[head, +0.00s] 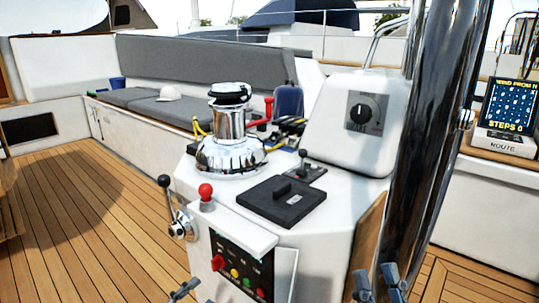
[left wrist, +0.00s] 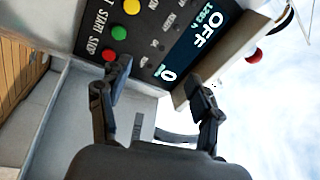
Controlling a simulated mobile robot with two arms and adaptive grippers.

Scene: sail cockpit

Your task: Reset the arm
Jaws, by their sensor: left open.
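My left gripper (left wrist: 160,92) is open and empty in the left wrist view. Its two dark fingers stand apart in front of the control panel (left wrist: 152,35), which has a display reading OFF. Part of my left gripper (head: 185,290) also shows at the bottom of the head view, below and left of the panel (head: 242,268). My right gripper (head: 377,275) is at the bottom right of the head view, its two fingers apart with nothing between them. It is beside the pedestal, near the dark post. The rest of both arms is out of the head view.
The white console (head: 330,228) carries a chrome winch (head: 231,135), a black box (head: 282,202) and a dial housing (head: 335,140). A lever (head: 170,205) and red knob (head: 206,192) stand at its front left. A dark post (head: 438,140) rises at right. Wooden deck (head: 90,215) is clear at left.

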